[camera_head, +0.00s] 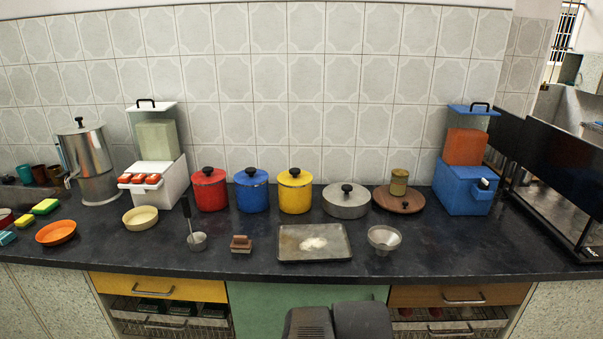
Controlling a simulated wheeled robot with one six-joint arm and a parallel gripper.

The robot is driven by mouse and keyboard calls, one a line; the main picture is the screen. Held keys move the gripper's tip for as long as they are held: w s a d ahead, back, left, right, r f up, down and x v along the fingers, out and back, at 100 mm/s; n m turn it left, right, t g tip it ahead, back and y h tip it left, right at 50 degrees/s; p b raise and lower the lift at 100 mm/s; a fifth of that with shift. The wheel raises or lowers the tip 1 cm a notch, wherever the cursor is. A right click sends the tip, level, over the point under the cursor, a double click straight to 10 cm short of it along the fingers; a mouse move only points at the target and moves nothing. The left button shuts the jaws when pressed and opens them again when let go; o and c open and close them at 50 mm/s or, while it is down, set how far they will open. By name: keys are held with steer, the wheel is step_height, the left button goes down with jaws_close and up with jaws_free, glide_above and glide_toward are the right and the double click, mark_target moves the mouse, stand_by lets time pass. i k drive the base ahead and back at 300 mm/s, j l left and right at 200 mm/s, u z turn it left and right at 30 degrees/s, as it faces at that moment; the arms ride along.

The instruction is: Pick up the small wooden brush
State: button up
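A small brown block-shaped thing (240,243), which looks like the small wooden brush, sits on the dark countertop (205,267). It is near the front edge, left of the middle. It has a narrower raised top on a wider base; its bristles cannot be made out. Nothing touches it from above. My gripper's fingers do not show. Dark grey rounded parts, seemingly of my own arm, show at the bottom centre, below the counter edge and apart from the brush.
A metal cup with a dark-handled tool (197,241) stands close left of the brush. A grey tray (314,255) with white powder lies to its right, then a small bowl (384,238). Red (209,191), blue (251,191) and yellow (294,192) pots stand behind.

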mark_target(240, 244)
steer(key=i+j+u, duration=0.15)
steer(key=i+u, duration=0.85)
steer(key=u, duration=0.15)
